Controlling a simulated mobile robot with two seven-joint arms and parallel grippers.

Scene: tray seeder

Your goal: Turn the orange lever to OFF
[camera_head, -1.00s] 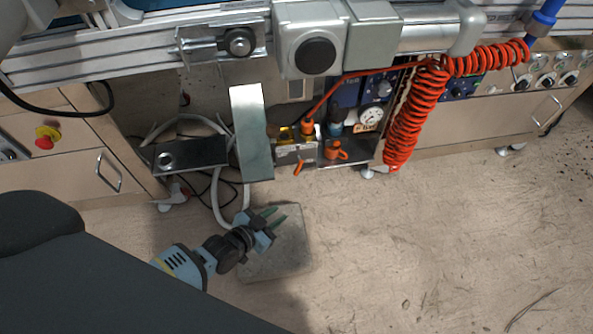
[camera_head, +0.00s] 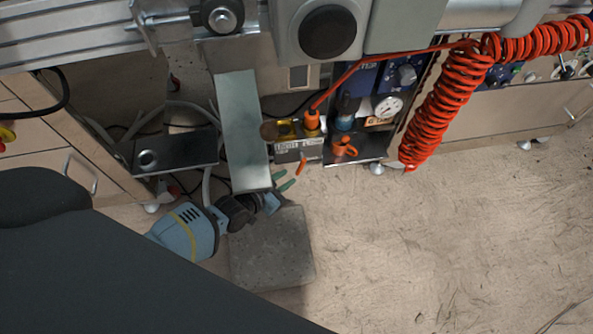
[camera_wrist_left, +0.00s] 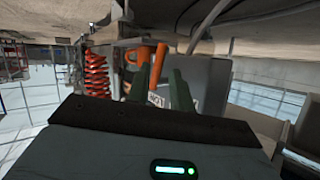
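An orange lever (camera_head: 301,164) hangs at the front of a small grey valve block (camera_head: 290,150) with yellow and orange fittings. A second orange handle (camera_head: 345,147) sits to its right. My left gripper (camera_head: 284,180) is open and empty, its green fingertips just below and left of the lever, apparently apart from it. In the left wrist view my gripper (camera_wrist_left: 160,78) has its fingers spread, with the orange lever (camera_wrist_left: 160,56) showing beyond the gap between them. My right gripper is not in view.
A grey metal plate (camera_head: 241,130) stands left of the valve block, close to my left gripper. A coiled red hose (camera_head: 437,105) hangs to the right, and a pressure gauge (camera_head: 389,106) is behind. A grey slab (camera_head: 272,250) lies on the floor. The floor at right is clear.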

